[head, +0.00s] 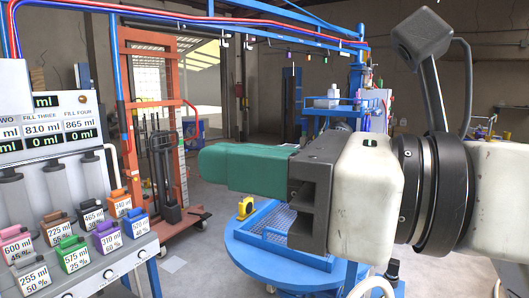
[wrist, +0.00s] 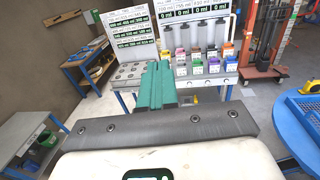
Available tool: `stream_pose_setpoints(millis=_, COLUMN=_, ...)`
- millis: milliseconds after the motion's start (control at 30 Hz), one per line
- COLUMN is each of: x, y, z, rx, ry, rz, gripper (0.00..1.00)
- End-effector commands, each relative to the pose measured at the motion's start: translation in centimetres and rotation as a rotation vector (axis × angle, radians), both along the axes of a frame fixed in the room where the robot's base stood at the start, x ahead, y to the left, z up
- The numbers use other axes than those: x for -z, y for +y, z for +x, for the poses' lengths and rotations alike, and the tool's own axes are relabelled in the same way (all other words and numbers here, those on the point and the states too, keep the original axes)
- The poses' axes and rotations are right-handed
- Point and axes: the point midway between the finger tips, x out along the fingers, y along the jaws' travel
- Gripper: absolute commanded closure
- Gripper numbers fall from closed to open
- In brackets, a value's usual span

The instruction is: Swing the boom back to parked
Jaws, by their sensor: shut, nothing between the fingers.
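A blue overhead boom (head: 290,37) with a red line along it runs across the top of the head view. It meets a blue upright column (head: 357,75) at the right, and several small coloured tags hang below it. My gripper (head: 208,162) has teal fingers pressed together, with nothing between them. It points left, well below the boom and apart from it, in front of a round blue table. In the wrist view my gripper (wrist: 156,72) points toward the dispensing bench, and the boom is not identifiable there.
The round blue table (head: 245,258) holds a mesh tray (head: 283,232) and a yellow item (head: 245,207). The dispensing bench (head: 95,268) with coloured labelled blocks is at left. An orange lift frame (head: 125,110) and a pallet jack (head: 163,175) stand behind. Floor between bench and table looks clear.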

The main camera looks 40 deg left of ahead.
Motion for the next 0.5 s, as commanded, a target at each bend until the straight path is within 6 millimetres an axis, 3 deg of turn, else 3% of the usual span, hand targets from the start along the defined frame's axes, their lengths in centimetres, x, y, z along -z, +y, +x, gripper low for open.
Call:
stream_pose_setpoints(millis=333, x=-0.1, y=0.4, z=0.0, rx=-0.002, ry=0.002, rz=-0.001, gripper=1.0)
stream_pose_setpoints(millis=500, x=-0.6, y=4.0, z=-0.6, rx=-0.011, ry=0.015, rz=0.0, gripper=1.0)
